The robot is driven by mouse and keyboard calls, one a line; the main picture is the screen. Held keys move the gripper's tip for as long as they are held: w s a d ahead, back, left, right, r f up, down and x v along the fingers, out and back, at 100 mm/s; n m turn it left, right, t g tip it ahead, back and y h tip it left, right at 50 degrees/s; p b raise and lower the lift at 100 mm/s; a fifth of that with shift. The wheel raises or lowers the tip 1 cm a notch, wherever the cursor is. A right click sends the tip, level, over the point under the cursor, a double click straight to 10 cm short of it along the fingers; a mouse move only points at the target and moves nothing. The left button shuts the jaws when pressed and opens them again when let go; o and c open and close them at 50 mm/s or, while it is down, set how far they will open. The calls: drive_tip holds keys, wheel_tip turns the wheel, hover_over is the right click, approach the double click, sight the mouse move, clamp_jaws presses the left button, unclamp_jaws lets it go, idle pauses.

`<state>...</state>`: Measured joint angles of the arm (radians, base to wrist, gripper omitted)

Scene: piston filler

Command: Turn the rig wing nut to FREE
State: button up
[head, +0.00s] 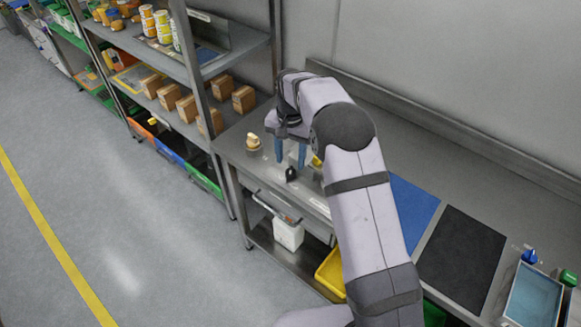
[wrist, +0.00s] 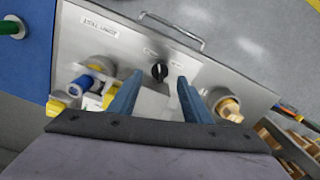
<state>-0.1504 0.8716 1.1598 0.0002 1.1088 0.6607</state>
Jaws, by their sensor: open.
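A small black knob (wrist: 159,71), which looks like the rig wing nut, stands on a steel panel (wrist: 105,50). Two small labels sit by it, too blurred to read, so I cannot tell which setting it points to. In the head view the black knob (head: 291,174) stands on the bench just below my fingers. My gripper (wrist: 159,79) is open with its two blue fingers apart. The knob shows between the fingertips in the wrist view, but I cannot tell whether they are level with it. My gripper (head: 290,164) points down in the head view and holds nothing.
A brass-coloured fitting (wrist: 228,107) stands right of my fingers. A blue-and-white fitting (wrist: 82,84) stands on the left, with yellow parts near it. A handle (wrist: 172,28) runs along the panel's edge. A shelf with boxes (head: 243,99) stands behind the bench at left.

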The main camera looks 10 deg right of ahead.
sight(291, 171)
drive_tip(key=shift+r, duration=1.1)
drive_tip(key=m, duration=0.6)
drive_tip(key=shift+f, duration=0.1)
drive_tip(key=shift+f+p, duration=1.4)
drive_tip(key=shift+f, duration=2.3)
